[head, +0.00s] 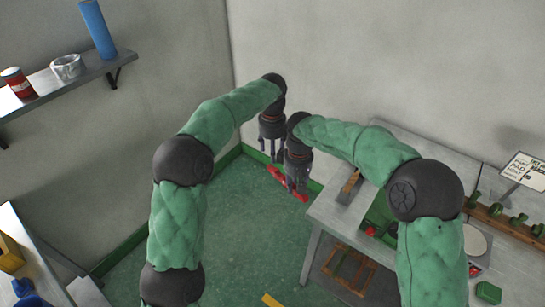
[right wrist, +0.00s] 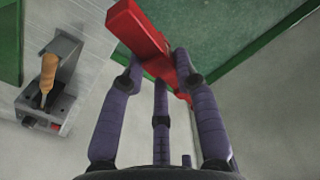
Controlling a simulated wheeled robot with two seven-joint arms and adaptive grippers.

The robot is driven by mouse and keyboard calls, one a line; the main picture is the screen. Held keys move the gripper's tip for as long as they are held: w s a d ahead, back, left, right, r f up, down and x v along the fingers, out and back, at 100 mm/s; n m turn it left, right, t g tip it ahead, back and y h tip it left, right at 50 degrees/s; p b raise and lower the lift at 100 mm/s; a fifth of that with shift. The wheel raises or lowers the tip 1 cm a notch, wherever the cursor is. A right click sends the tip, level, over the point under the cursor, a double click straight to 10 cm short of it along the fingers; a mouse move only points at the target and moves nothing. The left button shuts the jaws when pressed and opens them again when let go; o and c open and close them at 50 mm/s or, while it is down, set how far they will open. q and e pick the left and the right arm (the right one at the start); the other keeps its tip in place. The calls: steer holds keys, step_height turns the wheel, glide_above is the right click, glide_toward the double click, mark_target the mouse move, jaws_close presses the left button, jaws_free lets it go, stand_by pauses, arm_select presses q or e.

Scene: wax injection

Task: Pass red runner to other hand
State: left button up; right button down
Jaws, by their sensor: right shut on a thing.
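The red runner (head: 287,186) is a long red bar held in the air above the green floor, left of the workbench. My right gripper (head: 297,185) is shut on it, fingers pointing down. In the right wrist view the runner (right wrist: 143,32) slants between the purple fingers (right wrist: 160,75), with its thicker end sticking out at the top. My left gripper (head: 271,155) hangs just behind and left of the right one, near the runner's left end. I cannot tell whether its fingers are open or touch the runner.
The grey workbench (head: 325,210) at right carries a green mat and a wooden rack (head: 510,222) of green pieces. A metal holder with a wooden-handled tool (right wrist: 48,80) stands near its edge. A wall shelf (head: 60,78) and another bench (head: 30,262) are at left. The floor between is mostly clear.

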arm_select(q)
step_height(320, 180, up, 7)
steer(key=shift+o, duration=0.3)
steer(key=shift+f, duration=0.1)
steer(key=a+f, duration=0.2)
steer(key=f, duration=0.8)
steer(key=s+a+f, duration=0.1)
steer(key=a+f, duration=0.2)
steer(key=f, duration=0.6)
steer(key=shift+s+a+f, duration=0.15)
steer(key=shift+s+f, duration=0.1)
steer(key=shift+f, duration=0.15)
arm_select(e)
steer(key=a+f, duration=0.5)
steer(key=a, duration=0.1)
steer(key=shift+a+f, duration=0.2)
steer(key=shift+f, duration=0.1)
arm_select(q)
jaws_close()
arm_select(e)
steer(key=c, duration=0.9)
jaws_free()
steer(key=shift+o, duration=0.2)
steer(key=shift+r, duration=0.1)
